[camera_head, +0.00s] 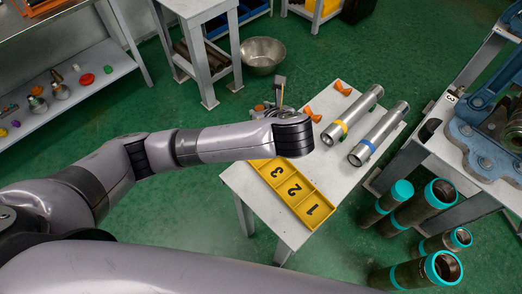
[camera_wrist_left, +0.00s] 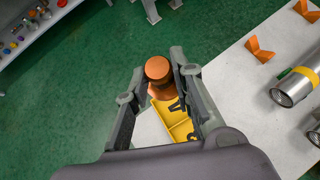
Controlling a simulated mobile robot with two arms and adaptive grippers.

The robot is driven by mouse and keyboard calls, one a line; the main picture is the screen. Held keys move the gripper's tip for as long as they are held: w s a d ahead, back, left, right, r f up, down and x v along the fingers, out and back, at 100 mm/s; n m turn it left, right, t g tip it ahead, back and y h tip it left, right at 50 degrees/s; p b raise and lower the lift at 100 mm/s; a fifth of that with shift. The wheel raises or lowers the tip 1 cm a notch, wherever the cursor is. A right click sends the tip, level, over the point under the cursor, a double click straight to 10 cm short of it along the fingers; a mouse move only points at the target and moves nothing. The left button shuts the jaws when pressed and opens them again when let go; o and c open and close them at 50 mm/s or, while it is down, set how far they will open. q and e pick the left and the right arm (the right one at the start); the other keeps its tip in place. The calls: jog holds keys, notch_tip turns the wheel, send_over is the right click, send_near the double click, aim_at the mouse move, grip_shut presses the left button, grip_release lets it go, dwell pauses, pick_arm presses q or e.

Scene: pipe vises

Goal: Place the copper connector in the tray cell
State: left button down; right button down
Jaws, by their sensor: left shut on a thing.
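The copper connector (camera_wrist_left: 158,70) is a round, orange-brown piece that shows in the left wrist view between my left fingers. My left gripper (camera_wrist_left: 157,78) is shut on it. In the head view my wrist hides most of this gripper (camera_head: 268,108) and the connector. The yellow tray (camera_head: 303,198) lies along the near left edge of the white table, with cells marked 1, 2 and 3. Part of the tray (camera_wrist_left: 178,130) also shows below the connector in the left wrist view, partly covered by it and a finger. My right gripper is not in view.
Two silver pipes, one with a yellow band (camera_head: 352,115) and one with a blue band (camera_head: 379,134), lie on the table (camera_head: 262,212). Orange V-shaped supports (camera_head: 312,114) stand beside them. Teal-ended pipes (camera_head: 410,205) stand right of the table. A blue vise (camera_head: 480,150) is at the right.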

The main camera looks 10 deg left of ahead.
pick_arm(q)
notch_tip(320, 180, down, 15)
jog(key=shift+f, duration=0.1)
dwell(0.3)
jog(key=c, duration=1.4)
grip_release()
jog(key=v, duration=1.2)
jog(key=shift+s, duration=0.1)
